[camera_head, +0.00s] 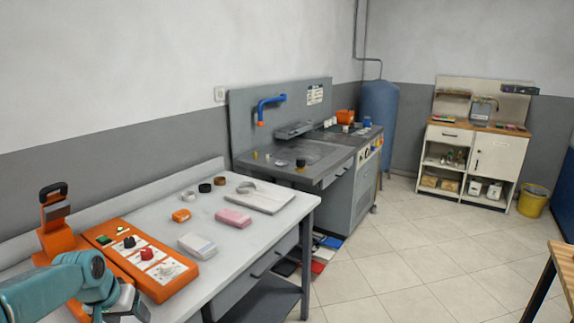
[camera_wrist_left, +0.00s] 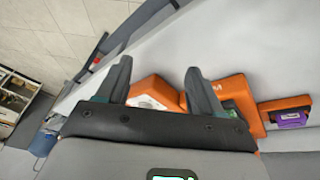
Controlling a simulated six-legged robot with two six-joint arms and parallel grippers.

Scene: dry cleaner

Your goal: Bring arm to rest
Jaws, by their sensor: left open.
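My left arm, teal, comes in at the lower left of the head view. My left gripper (camera_head: 126,306) is at the bottom edge there, in front of the orange control box, and is partly cut off. In the left wrist view its two dark fingers (camera_wrist_left: 158,78) stand apart with nothing held between them. The orange control box (camera_head: 172,285) with black and red knobs lies on the light table; part of it shows beyond the fingers in the wrist view (camera_wrist_left: 153,90). My right gripper is in neither view.
The light table (camera_head: 262,222) holds a pink block (camera_head: 233,218), a white block (camera_head: 197,245), a small orange block (camera_head: 181,216), a flat grey pad (camera_head: 262,202) and several rings. A grey sink unit (camera_head: 325,178) stands behind it. Tiled floor (camera_head: 400,265) at right is clear.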

